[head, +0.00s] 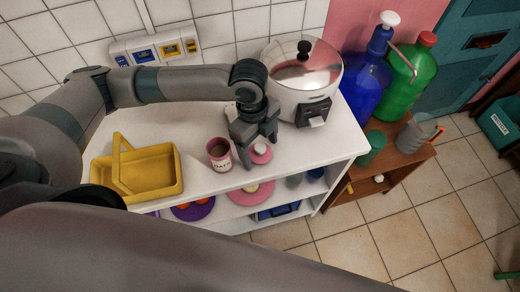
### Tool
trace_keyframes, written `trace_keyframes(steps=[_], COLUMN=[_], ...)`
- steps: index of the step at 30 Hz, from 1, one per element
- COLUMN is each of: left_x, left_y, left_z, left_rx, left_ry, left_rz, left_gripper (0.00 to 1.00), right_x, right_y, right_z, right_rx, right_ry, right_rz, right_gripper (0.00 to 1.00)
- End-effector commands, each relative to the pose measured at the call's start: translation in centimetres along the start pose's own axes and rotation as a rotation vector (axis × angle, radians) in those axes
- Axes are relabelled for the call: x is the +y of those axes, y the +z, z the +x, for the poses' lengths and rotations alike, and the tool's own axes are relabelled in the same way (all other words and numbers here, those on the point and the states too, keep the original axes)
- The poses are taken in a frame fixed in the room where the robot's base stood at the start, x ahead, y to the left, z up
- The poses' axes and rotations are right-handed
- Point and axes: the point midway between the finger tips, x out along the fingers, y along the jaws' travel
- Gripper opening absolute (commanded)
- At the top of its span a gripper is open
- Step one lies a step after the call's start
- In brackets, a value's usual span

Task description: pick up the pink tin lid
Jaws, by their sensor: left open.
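The pink tin lid (261,157), a small pink disc with a pale knob on top, is at the front of the white shelf top. My left gripper (259,151) is open and points down right at the lid, with its fingers on either side of the knob. I cannot tell whether the fingers touch it. An open pink tin (219,155) with a pale label and a dark inside stands just left of the gripper. My right gripper is not in view.
A yellow basket (138,172) with a handle stands left on the shelf top (205,190). A large white cooker (304,80) stands close behind right. Blue (367,80) and green (409,82) bottles stand further right. Plates and other items lie on the lower shelf.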

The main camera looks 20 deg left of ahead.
Motion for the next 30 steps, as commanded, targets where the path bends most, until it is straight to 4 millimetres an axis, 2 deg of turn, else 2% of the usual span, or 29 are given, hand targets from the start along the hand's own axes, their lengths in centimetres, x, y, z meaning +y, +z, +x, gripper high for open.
trace_keyframes(steps=[5, 9, 11, 23, 30], left_x=[0.0, 0.0, 0.0, 0.0, -0.1], left_y=[0.0, 0.0, 0.0, 0.0, -0.3], left_z=[0.0, 0.0, 0.0, -0.4, -2.7], left_rx=[0.000, 0.000, 0.000, 0.000, 0.000], left_ry=[0.000, 0.000, 0.000, -0.001, -0.004], left_rz=[0.000, 0.000, 0.000, 0.001, 0.001], left_gripper=[0.74, 0.41, 0.30, 0.30, 0.30], right_x=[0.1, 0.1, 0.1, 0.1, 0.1], right_y=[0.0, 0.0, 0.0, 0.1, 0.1], right_z=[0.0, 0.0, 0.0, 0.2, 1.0], right_rx=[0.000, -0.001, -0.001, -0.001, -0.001], right_ry=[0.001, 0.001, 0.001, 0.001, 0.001], right_rz=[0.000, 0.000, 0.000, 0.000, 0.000], right_gripper=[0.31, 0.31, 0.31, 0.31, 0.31])
